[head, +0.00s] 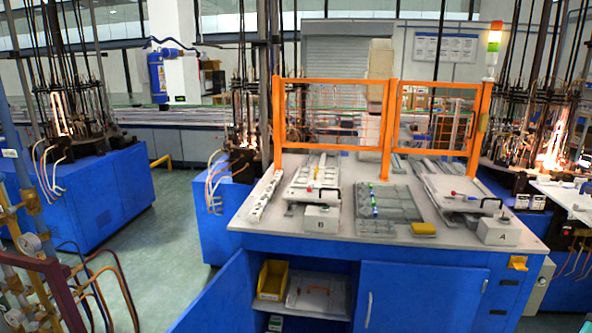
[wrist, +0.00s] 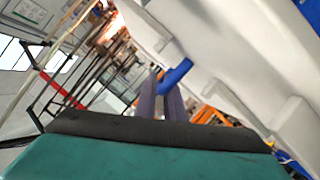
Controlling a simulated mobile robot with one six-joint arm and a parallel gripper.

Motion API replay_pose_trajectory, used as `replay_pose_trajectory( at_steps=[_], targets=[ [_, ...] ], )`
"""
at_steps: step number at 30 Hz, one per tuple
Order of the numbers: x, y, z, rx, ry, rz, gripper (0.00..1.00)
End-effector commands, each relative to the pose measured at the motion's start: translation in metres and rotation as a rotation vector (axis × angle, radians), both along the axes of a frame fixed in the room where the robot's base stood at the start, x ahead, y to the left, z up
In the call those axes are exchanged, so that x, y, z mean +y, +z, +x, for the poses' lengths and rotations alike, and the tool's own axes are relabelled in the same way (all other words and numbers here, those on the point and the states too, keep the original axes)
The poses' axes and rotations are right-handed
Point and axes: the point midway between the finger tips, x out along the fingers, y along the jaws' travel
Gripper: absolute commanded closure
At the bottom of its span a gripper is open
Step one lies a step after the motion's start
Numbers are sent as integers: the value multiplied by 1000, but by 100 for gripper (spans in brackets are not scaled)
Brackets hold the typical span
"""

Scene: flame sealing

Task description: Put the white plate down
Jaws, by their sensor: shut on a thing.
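The white plate (wrist: 225,50) fills the upper right of the wrist view, tilted and very close. A short blue handle (wrist: 178,72) stands out from its face. The two grey-purple fingers of my gripper (wrist: 163,95) are shut on this handle. The fingertips are partly hidden at the handle, and the plate's far edges run out of the picture. I cannot make out my gripper or the held plate in the head view.
The blue workbench (head: 335,238) has two white plates on top, near box B (head: 322,219) and box A (head: 497,232). An orange frame (head: 388,130) stands behind. An open cabinet holds a yellow bin (head: 272,280). Green floor (head: 150,240) is clear at left.

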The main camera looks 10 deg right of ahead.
Motion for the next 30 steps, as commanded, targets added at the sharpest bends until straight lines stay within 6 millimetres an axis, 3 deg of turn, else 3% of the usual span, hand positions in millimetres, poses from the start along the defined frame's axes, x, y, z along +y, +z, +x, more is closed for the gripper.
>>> replay_pose_trajectory(
  at_steps=[8, 16, 20, 30],
  targets=[
    [13, -4, 11, -3, 3, 0, 100],
    [43, -15, 38, -3, 19, -1, 100],
    [69, -23, 60, -3, 35, -1, 100],
    [157, -45, 122, -2, 84, -2, 100]
  ],
)
